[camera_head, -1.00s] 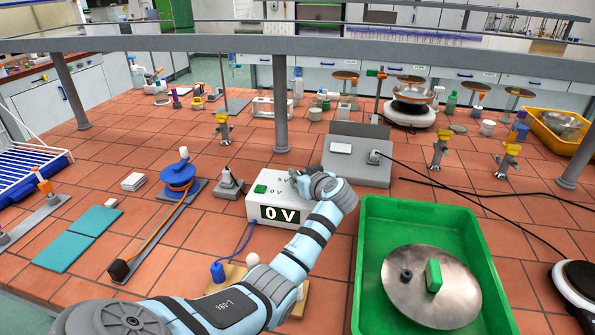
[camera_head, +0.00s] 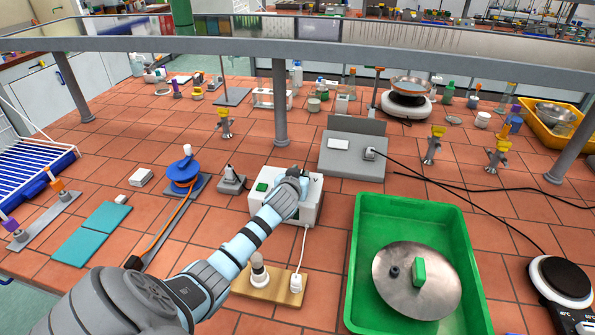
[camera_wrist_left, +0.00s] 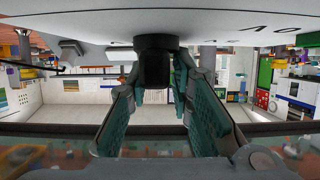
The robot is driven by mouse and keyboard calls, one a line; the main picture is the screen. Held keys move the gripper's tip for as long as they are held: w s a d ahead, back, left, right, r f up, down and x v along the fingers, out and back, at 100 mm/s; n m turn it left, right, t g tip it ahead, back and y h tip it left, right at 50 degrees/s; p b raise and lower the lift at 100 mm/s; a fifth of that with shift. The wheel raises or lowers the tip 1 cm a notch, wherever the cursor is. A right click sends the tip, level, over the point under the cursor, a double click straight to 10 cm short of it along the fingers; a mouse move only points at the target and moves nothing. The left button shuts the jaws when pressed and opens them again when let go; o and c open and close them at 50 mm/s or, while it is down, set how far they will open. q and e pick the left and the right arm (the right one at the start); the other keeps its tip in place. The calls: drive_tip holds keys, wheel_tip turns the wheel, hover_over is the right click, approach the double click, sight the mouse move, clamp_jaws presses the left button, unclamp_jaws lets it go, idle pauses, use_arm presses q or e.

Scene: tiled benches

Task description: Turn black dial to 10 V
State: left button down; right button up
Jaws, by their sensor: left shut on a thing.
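The white power supply box (camera_head: 312,205) stands on the tiled bench, with a green switch (camera_head: 262,187) on its top left. My left gripper (camera_head: 297,178) is over the box's top right, and my arm hides the voltage display. In the left wrist view the black dial (camera_wrist_left: 157,66) sticks out from the white face (camera_wrist_left: 90,22), and the teal-padded fingers are on either side of it, shut on it. Part of a printed scale mark (camera_wrist_left: 262,27) shows at the right. The dial's pointer cannot be made out. My right gripper is not in view.
A green tray (camera_head: 352,290) with a metal lid (camera_head: 385,275) stands to the right of the box. A wooden board (camera_head: 275,291) with a white plug (camera_head: 296,283) lies in front. A grey plug block (camera_head: 232,184) and a blue reel (camera_head: 184,172) are at the left.

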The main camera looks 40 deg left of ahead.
use_arm(q)
drive_tip(key=shift+s+d+f, duration=0.15)
drive_tip(key=shift+f, duration=0.4)
drive_tip(key=c, duration=1.5)
unclamp_jaws()
drive_tip(key=shift+c, duration=0.2)
drive_tip(key=shift+d+r, duration=0.2)
drive_tip(key=shift+r, duration=0.1)
drive_tip(key=shift+a+r, duration=0.1)
drive_tip(key=shift+s, duration=0.1)
drive_tip(key=v, duration=1.2)
